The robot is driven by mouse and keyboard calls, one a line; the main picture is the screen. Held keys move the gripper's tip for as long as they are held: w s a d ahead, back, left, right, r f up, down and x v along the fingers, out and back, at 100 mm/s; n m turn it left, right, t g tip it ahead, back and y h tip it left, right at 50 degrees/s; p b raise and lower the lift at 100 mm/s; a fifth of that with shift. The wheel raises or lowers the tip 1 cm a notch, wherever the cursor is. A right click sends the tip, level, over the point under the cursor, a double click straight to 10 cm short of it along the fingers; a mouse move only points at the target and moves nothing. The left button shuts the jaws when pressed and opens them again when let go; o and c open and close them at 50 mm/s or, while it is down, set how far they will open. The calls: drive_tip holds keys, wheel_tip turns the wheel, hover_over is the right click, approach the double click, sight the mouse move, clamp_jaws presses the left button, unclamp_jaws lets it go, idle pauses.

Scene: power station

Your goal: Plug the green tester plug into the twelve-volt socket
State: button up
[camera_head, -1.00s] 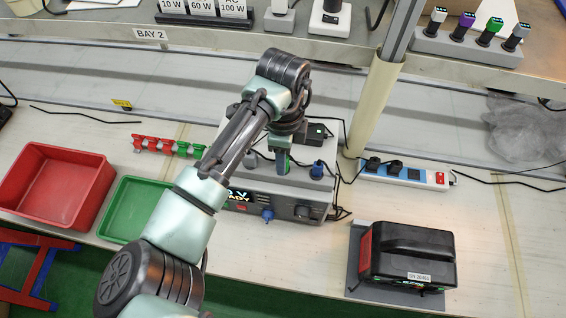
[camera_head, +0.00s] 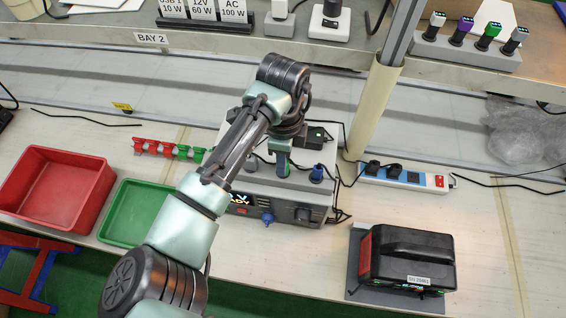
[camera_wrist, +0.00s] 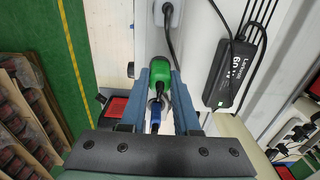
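A green plug (camera_wrist: 163,76) is between my gripper's fingertips in the wrist view, filling the gap between them. My gripper (camera_head: 283,163) points down over the top of a grey station (camera_head: 250,182) in the head view. It appears shut on the green plug, whose lower end is hidden. A blue plug (camera_head: 316,172) stands upright to the right on the station top, and a grey plug (camera_head: 251,162) to the left. Another blue plug (camera_head: 267,217) is on the front face, beside a lit display (camera_head: 239,198). I cannot tell which socket is twelve-volt.
A black case (camera_head: 412,257) is to the right and a white power strip (camera_head: 405,178) behind it. A red bin (camera_head: 57,187) and a green tray (camera_head: 135,213) are to the left. Cables lie around the station. Small testers (camera_head: 489,37) stand on the shelf.

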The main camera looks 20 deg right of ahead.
clamp_jaws()
drive_tip(key=shift+r, duration=0.15)
drive_tip(key=shift+r+p, duration=2.7)
drive_tip(key=shift+r, duration=0.15)
